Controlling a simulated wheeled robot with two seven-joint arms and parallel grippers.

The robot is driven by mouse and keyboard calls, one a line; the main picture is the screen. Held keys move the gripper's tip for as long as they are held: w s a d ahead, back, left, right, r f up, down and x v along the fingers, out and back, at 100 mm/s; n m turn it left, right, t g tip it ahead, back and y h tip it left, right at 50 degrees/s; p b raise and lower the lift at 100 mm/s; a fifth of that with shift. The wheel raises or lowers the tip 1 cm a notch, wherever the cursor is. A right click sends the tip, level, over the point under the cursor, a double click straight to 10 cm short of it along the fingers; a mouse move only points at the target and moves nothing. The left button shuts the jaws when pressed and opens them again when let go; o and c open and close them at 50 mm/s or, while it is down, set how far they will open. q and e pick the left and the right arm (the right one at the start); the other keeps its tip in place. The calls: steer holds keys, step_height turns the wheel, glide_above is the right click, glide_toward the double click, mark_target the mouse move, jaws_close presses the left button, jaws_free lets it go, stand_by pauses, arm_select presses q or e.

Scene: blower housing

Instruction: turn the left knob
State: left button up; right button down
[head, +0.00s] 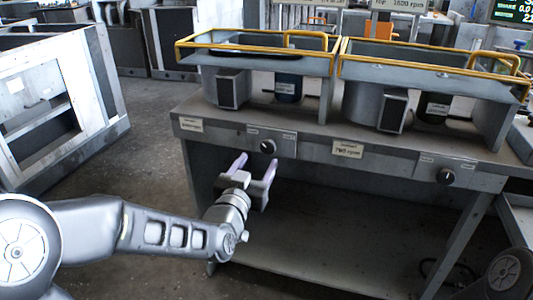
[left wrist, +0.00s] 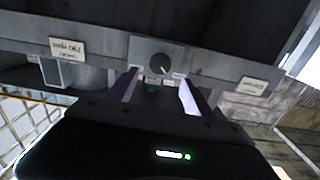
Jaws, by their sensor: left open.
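The left knob (head: 268,146) is a small dark round knob with a pale pointer mark, on a grey panel at the bench's front edge. It also shows in the left wrist view (left wrist: 160,60), ahead of the fingers and between them in the picture. My left gripper (head: 254,161) is open and empty, just below and in front of the knob in the head view, apart from it. Its fingers also show in the left wrist view (left wrist: 159,92). A second knob (head: 446,176) sits on the right panel. My right gripper is not in view.
The grey bench (head: 300,205) carries two blower housings with yellow rails (head: 255,47). Labels, one of them a white label (head: 347,149), are on the front edge. A grey cabinet frame (head: 60,95) stands at the left. The floor between it and the bench is clear.

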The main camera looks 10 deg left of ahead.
mark_target(267, 148)
arm_select(q)
steer(key=shift+w, duration=0.15)
steer(key=w, duration=0.7)
steer(key=shift+w+d+f, duration=0.1)
steer(key=shift+w+d, duration=0.15)
steer(key=shift+d, duration=0.05)
jaws_close()
steer(key=shift+b, duration=0.3)
